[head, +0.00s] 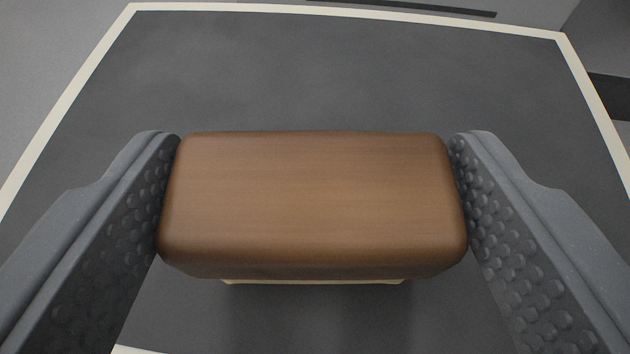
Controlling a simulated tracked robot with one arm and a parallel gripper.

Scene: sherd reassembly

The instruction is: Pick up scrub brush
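The scrub brush (315,200) shows in the head view as a brown wooden block with rounded edges. A thin strip of pale bristles (312,282) shows below its near edge; the rest of its underside is hidden. My gripper (314,195) has one dark, studded finger at each end of the block. Both fingers appear to touch the block's ends, so the gripper is shut on it. I cannot tell whether the brush rests on the surface or hangs above it.
Under the brush is a dark grey mat (300,75) with a cream border (340,9). The mat is bare around the brush. A lighter grey floor (50,60) lies beyond the border, with dark strips at the far edge and far right.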

